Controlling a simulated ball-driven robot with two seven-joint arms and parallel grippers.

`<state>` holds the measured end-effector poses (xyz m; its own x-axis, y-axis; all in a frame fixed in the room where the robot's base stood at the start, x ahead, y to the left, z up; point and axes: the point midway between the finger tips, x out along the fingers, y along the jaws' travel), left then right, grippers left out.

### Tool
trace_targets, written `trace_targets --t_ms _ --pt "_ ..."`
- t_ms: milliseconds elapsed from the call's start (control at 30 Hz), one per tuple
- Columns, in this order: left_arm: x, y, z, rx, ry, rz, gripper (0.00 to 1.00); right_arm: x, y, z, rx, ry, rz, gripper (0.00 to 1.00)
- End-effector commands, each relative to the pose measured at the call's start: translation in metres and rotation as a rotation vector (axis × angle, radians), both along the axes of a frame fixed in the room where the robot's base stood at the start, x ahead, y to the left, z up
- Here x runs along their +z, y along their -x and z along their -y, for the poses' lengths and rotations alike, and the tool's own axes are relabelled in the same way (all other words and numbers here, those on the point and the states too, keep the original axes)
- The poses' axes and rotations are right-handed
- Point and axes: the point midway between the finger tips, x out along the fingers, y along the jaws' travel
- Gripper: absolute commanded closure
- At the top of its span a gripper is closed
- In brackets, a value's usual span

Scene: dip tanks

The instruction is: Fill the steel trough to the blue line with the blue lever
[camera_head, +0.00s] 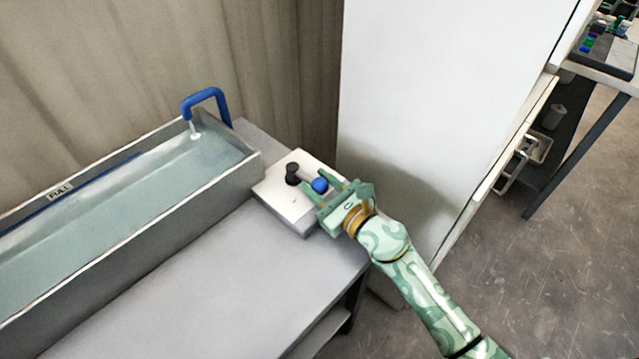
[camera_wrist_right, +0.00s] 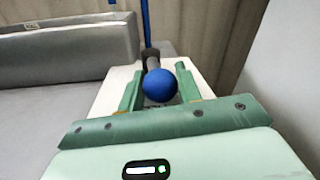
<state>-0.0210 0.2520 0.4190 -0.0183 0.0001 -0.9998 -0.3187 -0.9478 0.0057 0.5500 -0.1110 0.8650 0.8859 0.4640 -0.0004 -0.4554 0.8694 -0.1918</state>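The steel trough (camera_head: 120,245) stands at the left with pale blue-green water (camera_head: 130,190) in it. A blue line (camera_head: 105,174) and a FULL label (camera_head: 60,192) show on its far inner wall; the water surface is close below the line. A thin stream runs from the blue spout (camera_head: 206,93) and makes a white splash. The blue lever's ball (camera_head: 319,185) is on a white box beside the trough. My right gripper (camera_head: 324,193) is open, with its fingers on either side of the ball (camera_wrist_right: 160,85); contact is unclear. My left gripper is out of view.
The white box (camera_head: 284,208) also bears a black part (camera_head: 292,172) by the ball. The grey bench top (camera_head: 220,280) in front of the trough is clear. A white panel (camera_head: 440,90) stands close behind and right of my gripper. Another table (camera_head: 605,80) is far right.

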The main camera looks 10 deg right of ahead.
Motion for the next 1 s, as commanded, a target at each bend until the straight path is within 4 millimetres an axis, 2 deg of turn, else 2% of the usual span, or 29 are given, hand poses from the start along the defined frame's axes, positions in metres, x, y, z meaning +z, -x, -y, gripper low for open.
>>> trace_targets --t_ms 33,67,167,400,500,867,900,933,1000 --pt "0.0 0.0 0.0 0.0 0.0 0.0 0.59 0.0 0.0 0.0 0.0 0.0 0.0 0.95" --pt "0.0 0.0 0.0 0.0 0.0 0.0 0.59 0.0 0.0 0.0 0.0 0.0 0.0 1.0" --pt "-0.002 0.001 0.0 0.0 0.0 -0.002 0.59 -0.001 -0.001 0.001 0.007 0.001 0.001 1.0" --pt "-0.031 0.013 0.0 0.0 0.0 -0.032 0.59 -0.009 -0.011 0.011 0.17 0.005 0.001 1.0" --pt "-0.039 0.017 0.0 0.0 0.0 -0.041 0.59 -0.006 -0.013 0.013 0.224 0.002 0.0 1.0" --pt "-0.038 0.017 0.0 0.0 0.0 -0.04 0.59 0.0 -0.013 0.013 0.248 0.0 0.0 1.0" --pt "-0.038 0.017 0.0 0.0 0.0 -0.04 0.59 0.0 -0.013 0.013 0.248 0.0 0.0 0.55" --pt "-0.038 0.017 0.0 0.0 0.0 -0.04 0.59 0.0 -0.013 0.013 0.248 0.0 0.0 0.46" --pt "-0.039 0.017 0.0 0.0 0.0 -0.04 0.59 0.0 -0.013 0.013 0.248 0.0 0.0 0.45"
